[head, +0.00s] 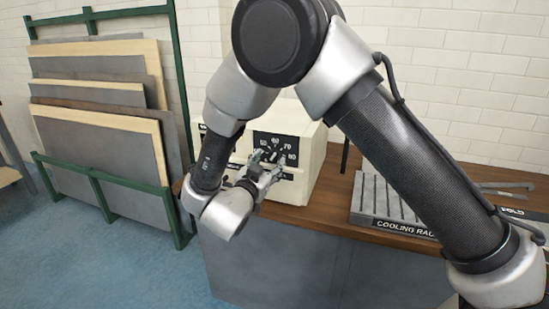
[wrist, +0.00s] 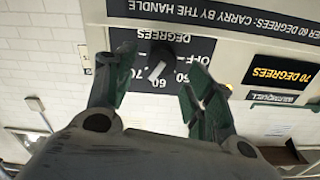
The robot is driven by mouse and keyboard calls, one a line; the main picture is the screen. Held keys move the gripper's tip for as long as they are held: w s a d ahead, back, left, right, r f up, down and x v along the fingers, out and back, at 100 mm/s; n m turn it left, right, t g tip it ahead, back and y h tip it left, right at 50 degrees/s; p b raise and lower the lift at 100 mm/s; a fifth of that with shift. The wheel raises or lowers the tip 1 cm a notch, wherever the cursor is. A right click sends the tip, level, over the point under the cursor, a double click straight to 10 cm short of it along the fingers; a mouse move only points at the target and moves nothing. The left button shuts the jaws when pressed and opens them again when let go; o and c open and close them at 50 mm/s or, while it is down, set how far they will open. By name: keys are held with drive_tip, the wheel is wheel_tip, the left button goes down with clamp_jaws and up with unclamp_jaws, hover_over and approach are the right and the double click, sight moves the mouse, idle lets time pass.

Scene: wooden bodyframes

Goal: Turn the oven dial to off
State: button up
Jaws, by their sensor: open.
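The oven is a cream box (head: 312,158) on a wooden bench, with a black dial panel (head: 272,139) marked in white on its front. In the wrist view, upside down, the dial (wrist: 161,54) is a dark round knob with a pale pointer. "OFF" and numbers including 60 stand around it. The pointer slants toward the numbers, not clearly at "OFF"; its exact mark is hard to read. My gripper (head: 265,172) is in front of the panel. In the wrist view its green-tipped fingers (wrist: 158,70) are open, one on each side of the dial; contact is not visible.
A black "70 DEGREES" sign (wrist: 284,72) is beside the dial panel in the wrist view. A grey cooling rack (head: 390,205) stands on the bench (head: 300,216) right of the oven. A green frame (head: 180,95) holding boards stands at left. Blue floor is open in front.

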sight(272, 157)
drive_tip(key=shift+x, duration=2.15)
drive_tip(key=c, duration=1)
